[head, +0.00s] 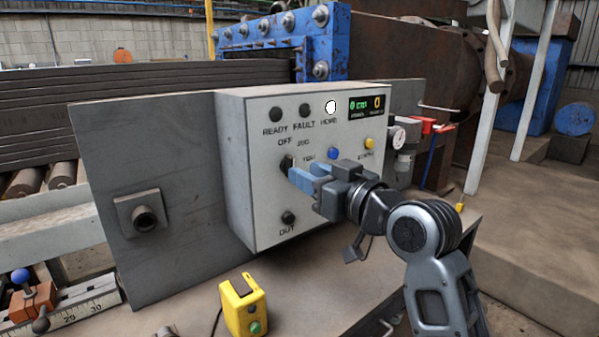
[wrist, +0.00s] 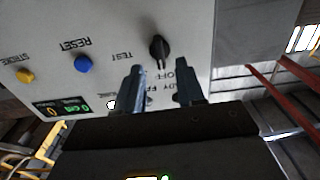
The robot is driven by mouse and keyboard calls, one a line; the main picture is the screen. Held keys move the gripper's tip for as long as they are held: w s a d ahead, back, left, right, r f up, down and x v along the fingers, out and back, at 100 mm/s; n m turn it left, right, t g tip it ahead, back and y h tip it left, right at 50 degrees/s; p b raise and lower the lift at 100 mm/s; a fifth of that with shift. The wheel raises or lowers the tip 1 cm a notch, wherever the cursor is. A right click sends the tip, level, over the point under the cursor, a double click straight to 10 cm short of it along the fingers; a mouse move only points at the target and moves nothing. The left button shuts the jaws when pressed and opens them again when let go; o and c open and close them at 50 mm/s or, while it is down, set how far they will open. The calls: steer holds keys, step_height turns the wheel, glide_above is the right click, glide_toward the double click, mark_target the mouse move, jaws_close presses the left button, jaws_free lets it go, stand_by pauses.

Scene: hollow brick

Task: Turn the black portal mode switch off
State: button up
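The black portal mode switch (wrist: 159,48) is a round knob with a raised grip on the front of the grey control box. In the wrist view, which is upside down, its grip runs roughly up and down, near the OFF label; the exact setting is hard to tell. In the head view the switch (head: 287,163) is partly hidden by my gripper (head: 300,178). My gripper (wrist: 158,76) is open and empty, with one finger on each side of the switch's line. In the wrist view the knob lies just beyond the fingertips, and no contact is visible.
A yellow pushbutton box (head: 240,307) stands on the bench below. A gauge (head: 397,138) is to the right.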

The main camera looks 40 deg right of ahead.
steer(key=shift+s, duration=1.7)
steer(key=shift+f, duration=0.15)
